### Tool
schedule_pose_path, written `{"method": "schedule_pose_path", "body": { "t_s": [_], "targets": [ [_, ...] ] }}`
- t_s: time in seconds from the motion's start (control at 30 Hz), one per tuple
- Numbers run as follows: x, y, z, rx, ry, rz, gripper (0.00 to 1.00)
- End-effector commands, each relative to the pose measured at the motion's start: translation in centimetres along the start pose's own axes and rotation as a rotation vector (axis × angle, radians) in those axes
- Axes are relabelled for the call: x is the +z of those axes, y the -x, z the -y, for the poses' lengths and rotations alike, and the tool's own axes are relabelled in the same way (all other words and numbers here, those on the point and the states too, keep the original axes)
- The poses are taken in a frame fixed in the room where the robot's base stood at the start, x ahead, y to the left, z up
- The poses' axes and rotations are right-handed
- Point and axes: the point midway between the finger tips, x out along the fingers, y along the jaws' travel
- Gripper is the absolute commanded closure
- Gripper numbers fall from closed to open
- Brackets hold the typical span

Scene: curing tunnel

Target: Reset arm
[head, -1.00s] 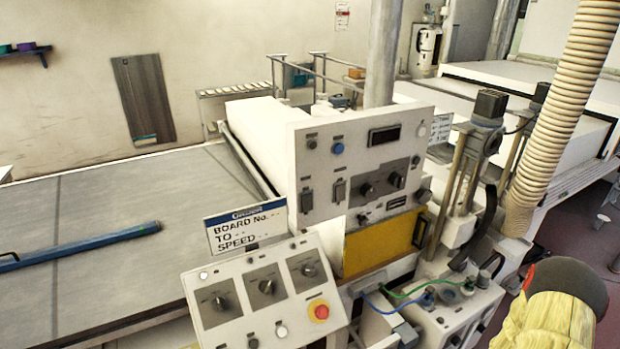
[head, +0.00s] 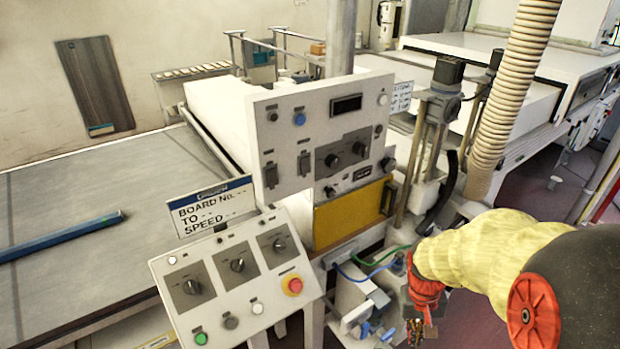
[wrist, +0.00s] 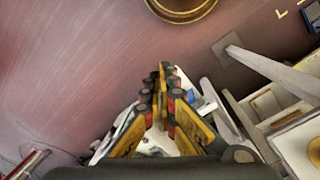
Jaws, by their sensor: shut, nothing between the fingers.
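My gripper (wrist: 160,85) points down in the wrist view, its yellow and black fingers together with nothing between them. Part of it shows low in the head view (head: 418,328), below my yellow-sleeved arm at the right. It hangs in front of the machine's right end, beside the blue fittings. The gripper's lower end is cut off by the bottom edge of the head view.
A control panel (head: 238,268) with knobs and a red stop button stands left of my arm. Behind it are an upright panel (head: 262,115), a yellow door (head: 345,218) and a ribbed hose (head: 510,90).

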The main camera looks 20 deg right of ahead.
Motion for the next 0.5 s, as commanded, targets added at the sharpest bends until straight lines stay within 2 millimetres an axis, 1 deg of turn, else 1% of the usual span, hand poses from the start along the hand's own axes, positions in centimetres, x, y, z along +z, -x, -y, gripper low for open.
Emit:
{"method": "schedule_pose_path", "body": {
  "t_s": [0.03, 0.1, 0.3, 0.4, 0.5],
  "targets": [
    [0.5, 2.1, 1.5, -0.009, 0.019, -0.035, 1.0],
    [1.5, 4.5, 3.4, -0.026, 0.042, -0.073, 1.0],
    [4.6, 10.6, 8.4, -0.087, 0.131, -0.217, 1.0],
    [5.8, 13.6, 10.6, -0.121, 0.188, -0.319, 1.0],
    [6.9, 16.3, 12.2, -0.148, 0.25, -0.423, 1.0]
  ]
}}
